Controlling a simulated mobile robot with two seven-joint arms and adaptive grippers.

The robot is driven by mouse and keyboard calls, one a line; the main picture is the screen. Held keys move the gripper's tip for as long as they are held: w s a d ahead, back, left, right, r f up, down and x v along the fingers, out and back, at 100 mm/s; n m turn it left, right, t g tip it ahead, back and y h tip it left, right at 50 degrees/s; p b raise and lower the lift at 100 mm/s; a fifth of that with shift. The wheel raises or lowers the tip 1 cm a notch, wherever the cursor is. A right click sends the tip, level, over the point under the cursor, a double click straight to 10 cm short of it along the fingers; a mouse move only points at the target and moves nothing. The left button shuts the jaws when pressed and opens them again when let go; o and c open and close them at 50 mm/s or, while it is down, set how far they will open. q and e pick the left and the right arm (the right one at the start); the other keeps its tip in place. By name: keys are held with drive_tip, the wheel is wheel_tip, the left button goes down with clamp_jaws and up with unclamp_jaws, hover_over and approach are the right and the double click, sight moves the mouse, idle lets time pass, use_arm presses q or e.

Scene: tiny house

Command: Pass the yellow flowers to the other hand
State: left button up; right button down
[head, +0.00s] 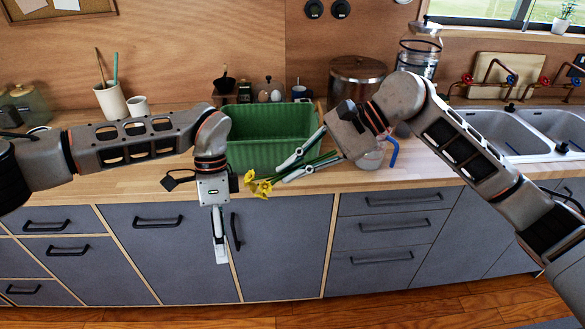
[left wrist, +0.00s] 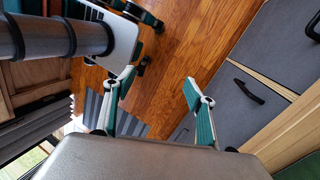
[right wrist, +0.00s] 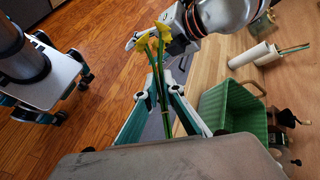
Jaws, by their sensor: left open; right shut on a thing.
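The yellow flowers (head: 259,186) have long green stems and show in the head view in front of the counter edge. My right gripper (head: 298,167) is shut on their stems, with the blossoms pointing left. In the right wrist view the flowers (right wrist: 152,42) stick out past the fingers of my right gripper (right wrist: 163,105). My left gripper (head: 219,245) hangs pointing down in front of the cabinets, just left of the blossoms and apart from them. In the left wrist view my left gripper (left wrist: 158,85) is open and empty, with floor visible between its fingers.
A green basket (head: 270,155) stands on the wooden counter (head: 140,184) behind the grippers. A metal pot (head: 357,75), a glass jar (head: 418,50) and a double sink (head: 508,130) are to the right. Grey cabinets (head: 280,240) lie below the counter.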

drive_tip(key=shift+d, duration=0.15)
use_arm(q)
drive_tip(key=s+d+f+m+g+h, duration=0.2)
drive_tip(key=s+d+f+g+h, duration=0.2)
drive_tip(key=s+d+h, duration=0.6)
drive_tip(key=s+d+r+t+h, duration=0.1)
drive_tip(key=d+r+t+h, duration=0.4)
drive_tip(key=d+r+h, duration=0.7)
drive_tip(key=w+a+f+n+t+y, duration=0.2)
drive_tip(key=w+n+t, duration=0.45)
drive_tip(key=t, duration=0.45)
drive_tip(key=w+a+f+n+t+y, duration=0.4)
drive_tip(key=a+f+n+t+y, duration=0.2)
drive_tip(key=a+f+t+y, duration=0.4)
drive_tip(key=s+a+f+g+y, duration=0.3)
drive_tip(key=s+a+f, duration=0.4)
drive_tip(key=a+f, duration=0.3)
drive_tip(key=s+a+f+n+g+y, duration=0.1)
drive_tip(key=s+a+f+g+y, duration=0.3)
drive_tip(key=s+a+f, duration=0.4)
wheel_tip(320, 180, down, 4)
drive_tip(key=shift+a+f+g+y, duration=0.1)
drive_tip(key=shift+a+g+y, duration=0.3)
drive_tip(key=shift+a, duration=0.45)
